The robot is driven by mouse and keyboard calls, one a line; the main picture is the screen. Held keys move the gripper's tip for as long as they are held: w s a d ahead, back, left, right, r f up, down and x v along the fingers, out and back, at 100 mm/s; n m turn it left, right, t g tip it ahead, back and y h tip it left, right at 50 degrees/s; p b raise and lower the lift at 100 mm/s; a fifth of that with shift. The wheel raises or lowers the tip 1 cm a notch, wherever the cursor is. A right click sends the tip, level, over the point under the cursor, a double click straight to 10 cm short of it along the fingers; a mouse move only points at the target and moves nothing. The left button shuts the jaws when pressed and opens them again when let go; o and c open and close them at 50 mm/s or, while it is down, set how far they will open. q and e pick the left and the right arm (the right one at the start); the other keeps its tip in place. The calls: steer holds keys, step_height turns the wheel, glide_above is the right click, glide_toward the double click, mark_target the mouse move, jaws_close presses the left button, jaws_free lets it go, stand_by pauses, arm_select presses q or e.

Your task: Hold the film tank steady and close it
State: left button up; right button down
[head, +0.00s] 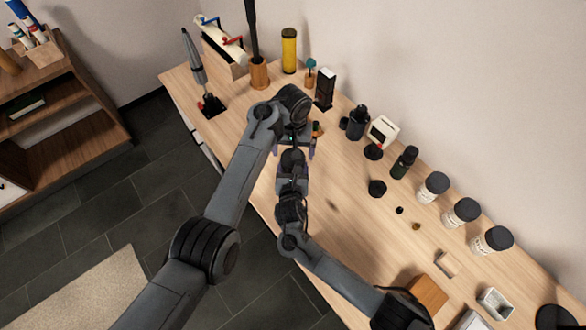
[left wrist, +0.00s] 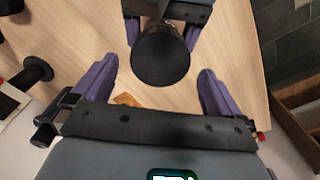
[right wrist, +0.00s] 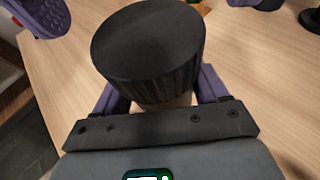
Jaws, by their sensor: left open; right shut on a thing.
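The film tank shows in the right wrist view as a black, ribbed lid (right wrist: 150,45) over a pale body (right wrist: 178,101). My right gripper (right wrist: 158,88) is shut on the body just below the lid, one purple finger on each side. In the left wrist view the round black lid (left wrist: 160,60) lies between the spread purple fingers of my left gripper (left wrist: 157,70), with a gap on both sides. In the head view my left gripper (head: 295,153) meets my right one above the table, and the arms hide the tank. I cannot tell whether the lid is fully seated.
Three pale bottles with dark caps (head: 461,212) stand along the wall side of the wooden table (head: 340,235). A black round piece (head: 377,188), dark bottles (head: 403,162) and a white timer (head: 383,131) stand nearer the arms. A yellow cylinder (head: 289,51) stands at the far end.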

arm_select(q)
steer(key=shift+a+r, duration=0.1)
stand_by(0.3)
steer(key=shift+w+a+r+n, duration=0.15)
steer(key=shift+a+r+n, duration=0.1)
steer(key=shift+r+n, duration=0.3)
steer(key=shift+w+a+r+n, duration=0.15)
steer(key=shift+r+n, duration=0.5)
steer(key=shift+n, duration=0.2)
steer(key=shift+r+n, duration=0.6)
steer(key=shift+s+d+r+n, duration=0.2)
steer(key=shift+d+n, duration=0.1)
steer(key=shift+d, duration=0.15)
steer(key=shift+s+f, duration=0.1)
steer(key=shift+f, duration=0.05)
steer(key=shift+f, duration=0.1)
glide_above(284, 172)
steer(key=w+d, duration=0.2)
steer(key=d, duration=0.1)
steer(key=shift+s+a+f, duration=0.1)
steer(key=shift+s+f, duration=0.05)
steer(key=shift+f, duration=1.8)
steer(key=shift+s+f, duration=0.1)
steer(key=shift+f, duration=1.85)
